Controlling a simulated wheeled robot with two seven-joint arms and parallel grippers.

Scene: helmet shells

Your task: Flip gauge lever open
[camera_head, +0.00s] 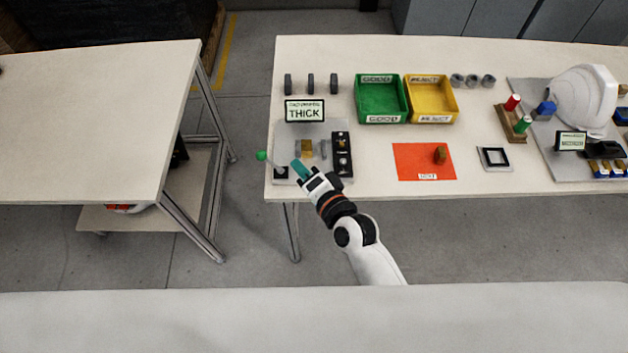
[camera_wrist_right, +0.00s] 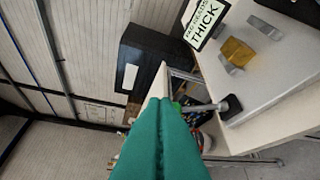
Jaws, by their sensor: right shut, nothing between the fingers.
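The gauge lever (camera_head: 272,162) is a thin rod with a green knob (camera_head: 262,155) at its end. It leans out to the left from a dark pivot block on the grey gauge plate (camera_head: 312,128), its knob near the table's left edge. In the right wrist view the lever rod (camera_wrist_right: 205,107) runs from the black pivot block (camera_wrist_right: 230,106) to the knob, which is partly behind my fingertips. My right gripper (camera_head: 296,164) has teal fingers, shut and empty, just right of the lever; contact cannot be told. My left gripper is out of view.
A brass block (camera_head: 307,147) sits on the gauge plate, below a THICK sign (camera_head: 305,111). A black switch panel (camera_head: 342,154) stands right of it. Green (camera_head: 381,101) and yellow (camera_head: 431,101) bins and an orange mat (camera_head: 416,170) lie further right. A gap separates the left table (camera_head: 100,120).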

